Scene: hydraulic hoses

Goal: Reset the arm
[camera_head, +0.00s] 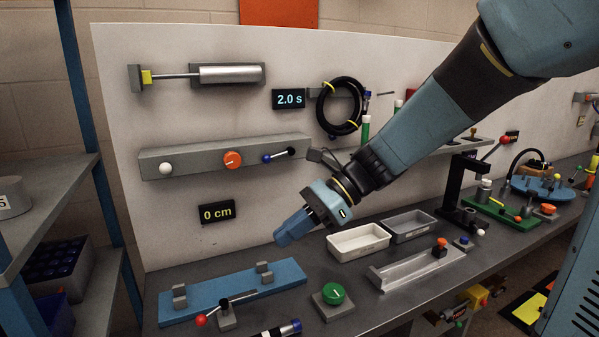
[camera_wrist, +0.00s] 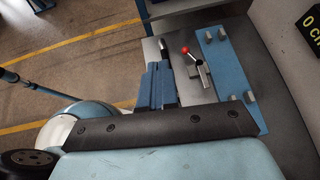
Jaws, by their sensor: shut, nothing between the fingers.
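My arm reaches in from the upper right in the head view, and my gripper (camera_head: 283,239) hangs above the bench between the blue fixture and the white tray. The blue fingers are together with nothing between them. In the wrist view the gripper (camera_wrist: 158,68) points up the picture, beside a lever with a red knob (camera_wrist: 184,50). The fingers appear clear of the bench and its parts.
Below the gripper stand a blue base with clamps (camera_head: 240,288), a red-knobbed lever (camera_head: 202,320) and a green knob (camera_head: 333,293). White (camera_head: 357,241) and grey (camera_head: 408,225) trays lie right of it. A white panel (camera_head: 120,120) with a coiled black hose (camera_head: 341,131) rises behind.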

